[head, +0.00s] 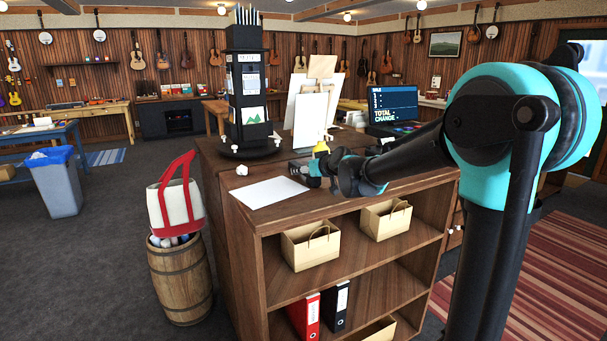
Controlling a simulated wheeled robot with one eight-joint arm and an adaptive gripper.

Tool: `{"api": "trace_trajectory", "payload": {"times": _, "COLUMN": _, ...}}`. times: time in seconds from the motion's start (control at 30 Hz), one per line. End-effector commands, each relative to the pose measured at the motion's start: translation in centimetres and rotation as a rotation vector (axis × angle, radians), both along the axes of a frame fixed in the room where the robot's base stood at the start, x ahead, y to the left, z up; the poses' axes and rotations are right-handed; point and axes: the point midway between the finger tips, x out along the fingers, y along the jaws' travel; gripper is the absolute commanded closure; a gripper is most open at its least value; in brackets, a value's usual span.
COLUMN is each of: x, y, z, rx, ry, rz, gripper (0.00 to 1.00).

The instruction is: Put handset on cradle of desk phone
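My arm reaches in from the right over the wooden counter (270,213). My gripper (308,174) is small and far off, low over the counter top beside a white sheet. Its fingers are too small and covered by my own wrist to tell whether they are open or shut. I cannot make out the handset or the desk phone with its cradle. A dark shape shows right around my gripper, but I cannot tell what it is.
A black display tower (246,95) stands behind the white sheet (266,192). An easel with boards (313,105) and a register screen (393,104) stand farther back. A crumpled white ball (242,170) lies near the counter's left edge. A barrel (181,283) with a bag stands left.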

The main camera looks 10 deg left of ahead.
Motion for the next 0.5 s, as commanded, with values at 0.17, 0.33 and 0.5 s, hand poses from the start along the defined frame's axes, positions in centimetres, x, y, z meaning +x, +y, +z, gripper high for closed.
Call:
{"api": "trace_trajectory", "payload": {"times": 0.17, "x": 0.10, "y": 0.07, "z": -0.06, "rx": 0.000, "ry": 0.000, "rz": 0.000, "gripper": 0.45}}
{"api": "trace_trajectory", "payload": {"times": 0.33, "x": 0.09, "y": 0.05, "z": -0.06, "rx": 0.000, "ry": 0.000, "rz": 0.000, "gripper": 0.56}}
{"api": "trace_trajectory", "payload": {"times": 0.5, "x": 0.09, "y": 0.05, "z": -0.05, "rx": 0.000, "ry": 0.000, "rz": 0.000, "gripper": 0.77}}
